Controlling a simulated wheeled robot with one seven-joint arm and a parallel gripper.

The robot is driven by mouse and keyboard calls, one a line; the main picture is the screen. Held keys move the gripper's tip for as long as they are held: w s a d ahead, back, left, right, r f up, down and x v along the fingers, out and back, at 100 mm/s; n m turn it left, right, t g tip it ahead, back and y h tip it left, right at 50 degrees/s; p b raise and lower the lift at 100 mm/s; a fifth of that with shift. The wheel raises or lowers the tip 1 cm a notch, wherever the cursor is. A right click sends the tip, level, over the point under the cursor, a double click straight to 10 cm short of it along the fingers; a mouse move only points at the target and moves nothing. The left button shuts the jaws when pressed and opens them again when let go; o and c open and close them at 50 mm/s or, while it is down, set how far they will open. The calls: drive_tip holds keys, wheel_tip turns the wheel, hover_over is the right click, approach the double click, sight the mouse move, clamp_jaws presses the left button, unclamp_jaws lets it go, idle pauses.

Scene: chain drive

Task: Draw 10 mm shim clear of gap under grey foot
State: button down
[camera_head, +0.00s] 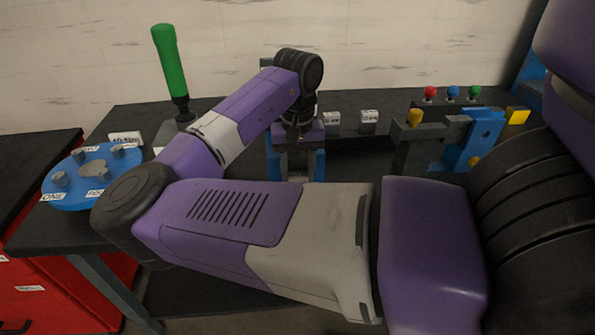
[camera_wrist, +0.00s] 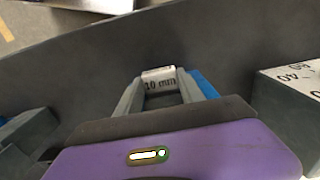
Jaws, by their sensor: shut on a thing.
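My gripper (camera_wrist: 160,88) is shut on the 10 mm shim (camera_wrist: 159,75), a small block with a white "10 mm" label, seen between the fingertips in the wrist view. Dark flat surface surrounds the shim there, and no foot is seen over it. Whether the shim touches that surface I cannot tell. In the head view my gripper (camera_head: 296,160) points down at the middle of the bench, and the shim cannot be made out. I cannot pick out the grey foot for sure; a grey block (camera_wrist: 32,130) beside a blue part shows at the wrist view's lower left.
A white-topped block with numbers (camera_wrist: 292,78) stands right of my gripper. Two small labelled blocks (camera_head: 350,121) stand behind it. A blue and grey fixture (camera_head: 455,140) is at right, a green-handled lever (camera_head: 170,65) and blue disc (camera_head: 75,190) at left. My arm hides the bench front.

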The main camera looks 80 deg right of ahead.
drive_tip(key=s+a+p, duration=0.2)
drive_tip(key=s+a, duration=0.3)
drive_tip(key=a, duration=0.7)
drive_tip(key=shift+a+p, duration=0.2)
drive_tip(key=shift+p, duration=0.1)
idle(1.7)
drive_tip(key=shift+s, duration=0.15)
